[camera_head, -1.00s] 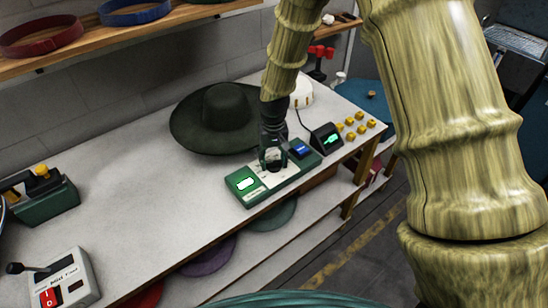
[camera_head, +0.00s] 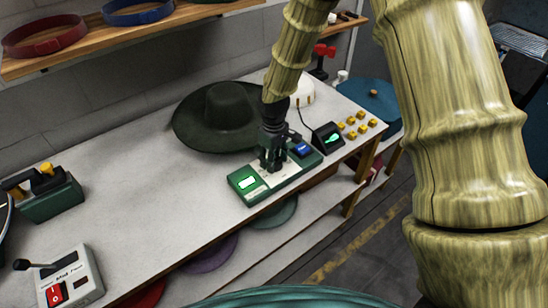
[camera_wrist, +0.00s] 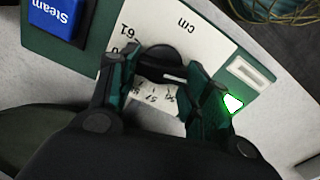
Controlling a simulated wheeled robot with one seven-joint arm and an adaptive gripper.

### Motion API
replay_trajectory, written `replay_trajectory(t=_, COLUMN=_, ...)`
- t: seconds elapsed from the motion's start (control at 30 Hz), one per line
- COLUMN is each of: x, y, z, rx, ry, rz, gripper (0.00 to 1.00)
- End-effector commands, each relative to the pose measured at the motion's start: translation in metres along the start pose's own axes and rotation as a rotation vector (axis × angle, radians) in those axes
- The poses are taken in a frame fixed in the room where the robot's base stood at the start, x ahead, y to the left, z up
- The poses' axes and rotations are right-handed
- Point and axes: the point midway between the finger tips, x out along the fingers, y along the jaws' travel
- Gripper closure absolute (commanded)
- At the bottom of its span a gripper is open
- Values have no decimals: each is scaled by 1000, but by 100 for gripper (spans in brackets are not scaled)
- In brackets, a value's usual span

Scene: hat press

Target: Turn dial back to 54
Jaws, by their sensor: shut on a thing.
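The dial (camera_wrist: 172,60) is a dark round knob on a white scale plate (camera_wrist: 205,38) marked "cm" with numbers around it. It sits in the middle of a green control box (camera_head: 240,196) on the bench. My gripper (camera_wrist: 168,72) reaches down over the box and is shut on the dial, with one finger on each side. In the head view my gripper (camera_head: 271,166) hides the dial. Numbers on the near side of the scale, one looking like 57, show between the fingers. The dial's exact setting cannot be read.
A blue "Steam" button (camera_wrist: 55,18) is on the box beside the scale. A dark green hat (camera_head: 222,115) lies behind. A small black screen (camera_head: 327,137) and several yellow pegs (camera_head: 362,128) stand to the right.

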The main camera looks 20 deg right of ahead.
Motion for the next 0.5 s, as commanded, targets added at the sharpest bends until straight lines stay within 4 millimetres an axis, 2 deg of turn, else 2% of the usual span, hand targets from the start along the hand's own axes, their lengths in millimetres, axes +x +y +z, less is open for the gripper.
replay_trajectory(t=0.5, x=-1, y=0, z=-1, rx=-36, ry=2, rz=1, gripper=76)
